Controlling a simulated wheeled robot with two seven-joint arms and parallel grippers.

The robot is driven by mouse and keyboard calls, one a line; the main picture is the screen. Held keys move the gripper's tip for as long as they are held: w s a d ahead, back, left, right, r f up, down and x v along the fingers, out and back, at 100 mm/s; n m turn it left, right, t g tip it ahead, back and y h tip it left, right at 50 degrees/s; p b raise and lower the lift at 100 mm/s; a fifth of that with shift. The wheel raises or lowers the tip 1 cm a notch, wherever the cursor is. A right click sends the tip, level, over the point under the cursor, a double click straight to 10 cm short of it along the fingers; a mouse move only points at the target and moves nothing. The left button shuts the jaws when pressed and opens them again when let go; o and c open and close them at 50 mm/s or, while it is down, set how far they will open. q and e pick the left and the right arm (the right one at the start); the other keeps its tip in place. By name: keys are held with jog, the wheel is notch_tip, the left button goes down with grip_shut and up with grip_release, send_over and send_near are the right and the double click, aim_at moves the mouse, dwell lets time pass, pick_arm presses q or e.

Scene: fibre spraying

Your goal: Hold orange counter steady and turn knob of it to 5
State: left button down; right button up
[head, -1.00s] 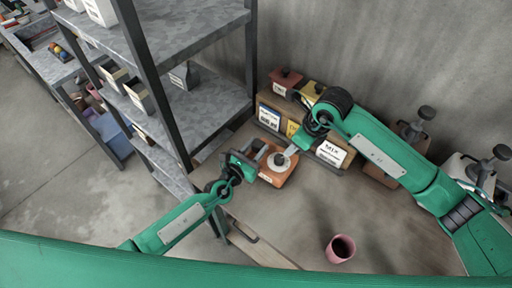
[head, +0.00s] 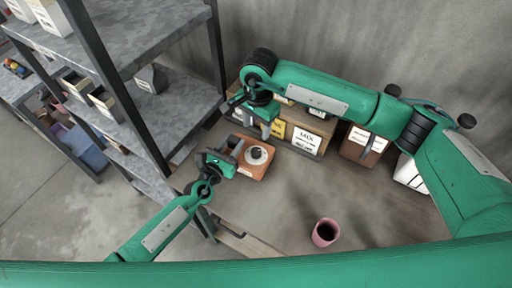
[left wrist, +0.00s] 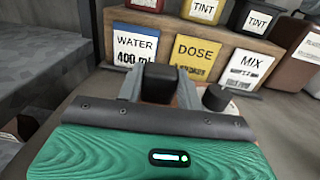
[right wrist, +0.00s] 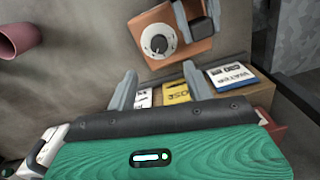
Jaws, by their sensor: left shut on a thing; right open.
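The orange counter (head: 246,171) sits on the workbench with a round pale dial and a dark knob (head: 257,153) on top. The counter (right wrist: 172,15) and knob (right wrist: 158,44) also show in the right wrist view; the dial marks are too small to read. My left gripper (head: 229,158) is shut on a dark block (left wrist: 160,80) at the counter's left end. In the left wrist view the knob (left wrist: 215,97) stands right of the fingers, and most of the orange body is hidden. My right gripper (right wrist: 157,88) is open and empty, apart from the knob, near the label boards.
Boards marked WATER (left wrist: 135,45), DOSE (left wrist: 195,58) and MIX (left wrist: 247,67) stand behind the counter. Grey metal shelves (head: 150,100) rise at the left.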

aim_at(256, 151)
jog(key=shift+n, duration=0.7)
notch_tip(256, 151, down, 12)
jog(key=shift+w+r, duration=0.1)
jog(key=shift+r, duration=0.05)
jog(key=shift+c, duration=0.4)
jog(key=c, duration=0.9)
